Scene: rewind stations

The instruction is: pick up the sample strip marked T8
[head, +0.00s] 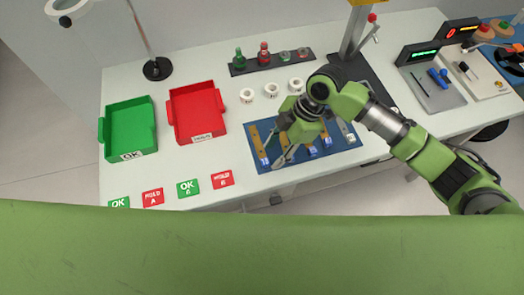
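Several sample strips lie side by side on a blue mat (255,128) in the middle of the table. One tan strip (258,142) is clear at the mat's left end, and a grey strip (347,131) is at its right end. The small labels on the strips are too small to read, so I cannot tell which one is T8. My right gripper (275,149) is over the left part of the mat, pointing down and left. Its fingers look spread, with no strip visible between them. It hides parts of the middle strips. My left gripper is not in view.
A green tray (113,149) and a red tray (177,125) stand left of the mat. White rings (271,90) and a dark rack (252,67) with bottles lie behind it. Red and green cards (188,187) line the front edge. A magnifier stand (157,69) is at the back left.

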